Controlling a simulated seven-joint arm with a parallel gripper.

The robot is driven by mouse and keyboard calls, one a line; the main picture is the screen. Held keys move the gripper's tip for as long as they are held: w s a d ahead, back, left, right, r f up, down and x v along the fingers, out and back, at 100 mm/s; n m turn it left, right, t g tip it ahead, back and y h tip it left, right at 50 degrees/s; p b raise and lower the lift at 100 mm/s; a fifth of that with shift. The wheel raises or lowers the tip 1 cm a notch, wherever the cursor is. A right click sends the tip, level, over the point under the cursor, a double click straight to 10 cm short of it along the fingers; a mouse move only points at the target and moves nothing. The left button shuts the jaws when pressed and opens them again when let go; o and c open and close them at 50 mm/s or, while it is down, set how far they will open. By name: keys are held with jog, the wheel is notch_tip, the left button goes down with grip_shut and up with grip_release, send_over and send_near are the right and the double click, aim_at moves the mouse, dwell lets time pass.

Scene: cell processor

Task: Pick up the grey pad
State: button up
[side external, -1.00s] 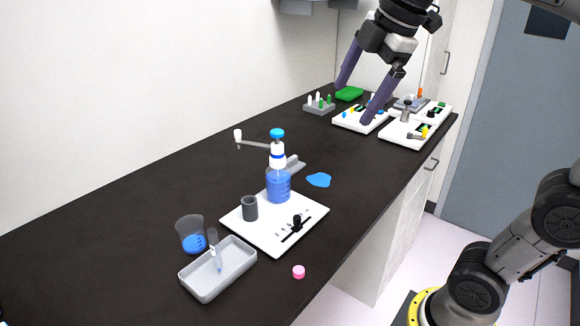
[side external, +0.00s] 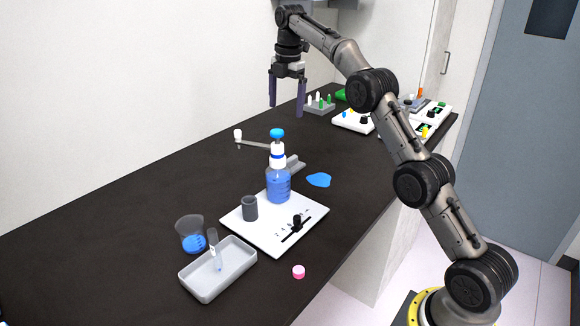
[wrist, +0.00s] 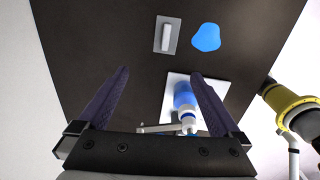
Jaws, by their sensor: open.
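The grey pad (side external: 294,164) is a flat grey plate with a paler raised bar, lying on the dark counter. In the side view it is partly hidden behind the blue bottle. The wrist view shows the pad (wrist: 158,46) whole, near the top and slightly right of centre. My gripper (side external: 287,109) is open and empty, fingers pointing down, high above the counter. In the wrist view my gripper's fingertips (wrist: 160,73) are spread apart, with the pad beyond them. They are not touching it.
A blue flat patch (side external: 319,180) lies beside the pad. The blue bottle (side external: 278,185) stands on a white board (side external: 270,238), with a slim arm reaching left from its top. A beaker (side external: 190,230) and grey tray (side external: 205,290) stand in front. The counter left of the pad is clear.

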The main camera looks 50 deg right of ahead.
jog(key=g, duration=0.1)
send_over(290, 159)
notch_tip(290, 159, down, 6)
notch_tip(290, 159, down, 14)
jog(key=shift+w+d+r, duration=0.1)
jog(key=shift+r, duration=0.15)
jog(key=c, duration=1.3)
